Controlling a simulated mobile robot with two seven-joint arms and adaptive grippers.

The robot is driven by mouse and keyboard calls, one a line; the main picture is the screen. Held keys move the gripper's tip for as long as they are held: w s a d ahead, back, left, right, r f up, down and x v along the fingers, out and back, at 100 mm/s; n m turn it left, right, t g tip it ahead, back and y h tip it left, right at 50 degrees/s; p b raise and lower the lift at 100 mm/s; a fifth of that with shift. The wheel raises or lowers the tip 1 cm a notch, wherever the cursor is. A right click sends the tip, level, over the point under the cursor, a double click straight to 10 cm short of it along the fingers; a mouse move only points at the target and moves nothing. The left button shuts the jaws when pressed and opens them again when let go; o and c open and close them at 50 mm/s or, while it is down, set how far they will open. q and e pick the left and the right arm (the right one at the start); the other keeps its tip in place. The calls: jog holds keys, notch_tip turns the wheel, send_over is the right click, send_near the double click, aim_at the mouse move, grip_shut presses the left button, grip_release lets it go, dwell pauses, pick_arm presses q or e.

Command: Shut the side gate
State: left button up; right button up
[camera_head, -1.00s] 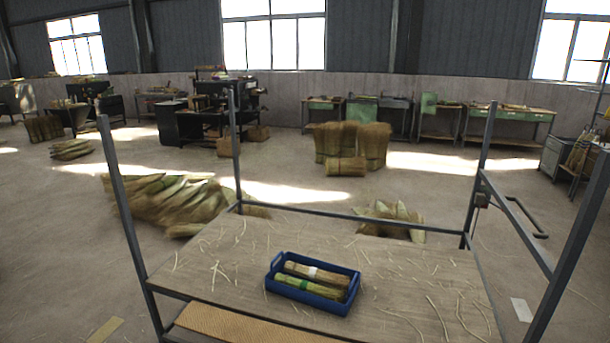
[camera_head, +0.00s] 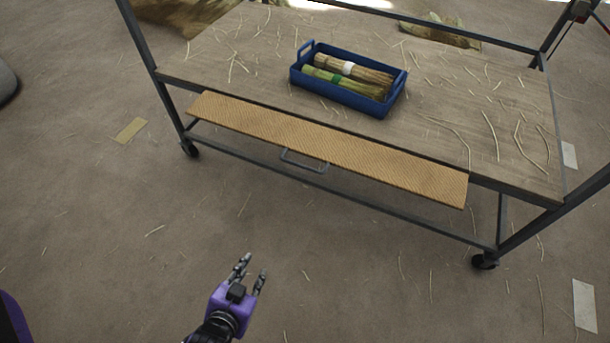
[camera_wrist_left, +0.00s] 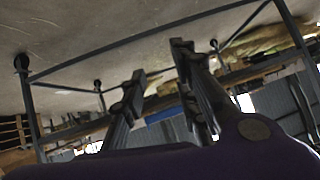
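The side gate (camera_head: 330,146) is a long tan perforated panel along the near side of the cart. It sticks out from the edge of the cart top, its broad face showing. A grey U-shaped handle (camera_head: 304,162) shows at its near edge. My left gripper (camera_head: 252,267), purple and black, is on the near side of the gate, below it in the head view, apart from it and holding nothing. Its two fingers are spread; they also show spread in the left wrist view (camera_wrist_left: 160,65). The right gripper is not in view.
The cart top (camera_head: 225,65) carries a blue crate (camera_head: 345,97) with tied straw bundles and loose straws. Upright posts (camera_head: 138,38) stand at its corners, with casters (camera_head: 190,149) below. The floor in front is clear apart from scattered straws and flat yellow and white patches.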

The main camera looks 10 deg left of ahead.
pick_arm(q)
jog(key=w+d+f+m+t+b, duration=0.2)
jog(key=w+f+m+t+b, duration=0.1)
jog(key=w+b, duration=0.75)
jog(key=m+t+h+b, duration=0.55)
jog(key=m+b, duration=0.35)
jog(key=m, duration=0.6)
send_near(303, 166)
jog(key=x, duration=0.2)
jog(key=shift+t+y, duration=0.25)
jog(key=shift+y, duration=0.1)
jog(key=x, duration=0.2)
jog(key=b+x, duration=0.1)
jog(key=x, duration=0.5)
jog(key=shift+d+f+b, duration=0.2)
jog(key=shift+f+b, duration=0.15)
jog(key=shift+f, duration=0.05)
jog(key=shift+c, duration=0.4)
grip_shut()
